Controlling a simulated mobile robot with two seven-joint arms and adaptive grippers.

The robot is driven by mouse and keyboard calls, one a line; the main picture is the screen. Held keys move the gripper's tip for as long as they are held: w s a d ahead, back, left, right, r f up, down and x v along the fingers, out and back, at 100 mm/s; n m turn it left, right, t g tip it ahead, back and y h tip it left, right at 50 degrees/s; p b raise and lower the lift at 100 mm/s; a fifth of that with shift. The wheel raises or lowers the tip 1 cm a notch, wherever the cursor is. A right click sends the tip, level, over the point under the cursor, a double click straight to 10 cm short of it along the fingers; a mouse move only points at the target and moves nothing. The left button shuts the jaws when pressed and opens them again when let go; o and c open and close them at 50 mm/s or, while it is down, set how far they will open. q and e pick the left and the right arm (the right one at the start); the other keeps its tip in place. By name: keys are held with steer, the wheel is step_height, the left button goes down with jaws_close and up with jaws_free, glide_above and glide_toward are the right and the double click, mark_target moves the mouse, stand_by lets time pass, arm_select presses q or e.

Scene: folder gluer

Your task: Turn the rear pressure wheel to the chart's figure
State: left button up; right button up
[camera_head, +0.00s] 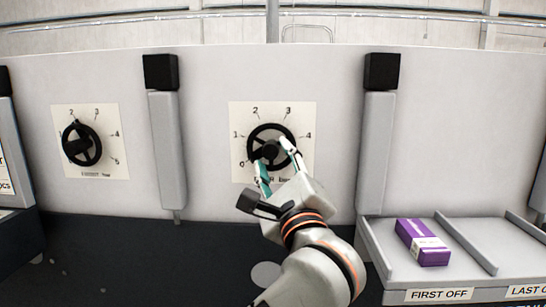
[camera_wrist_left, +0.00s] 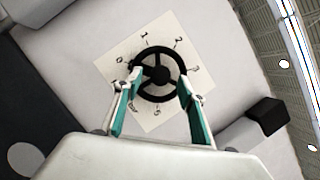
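Two black pressure wheels with numbered square dials sit on the pale wall in the head view. The left wheel (camera_head: 82,145) is clear of my arm. The right wheel (camera_head: 283,130) has figures 0 to 4 showing; its lower label is partly covered by my gripper. My left gripper (camera_head: 274,154) is at the right wheel, fingers spread over its lower part. In the left wrist view the fingertips (camera_wrist_left: 160,83) lie at opposite sides of the wheel (camera_wrist_left: 158,53), with no clear grip. Whether they touch the rim I cannot tell. The right gripper is out of view.
Grey posts with black caps (camera_head: 382,71) (camera_head: 160,71) flank the right dial. At the lower right, a grey tray (camera_head: 374,262) labelled FIRST OFF holds a purple carton (camera_head: 421,242); a LAST OFF label is beside it. No chart figure is readable.

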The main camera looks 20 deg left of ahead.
arm_select(q)
steer(key=shift+x, duration=0.9)
steer(key=c, duration=1.1)
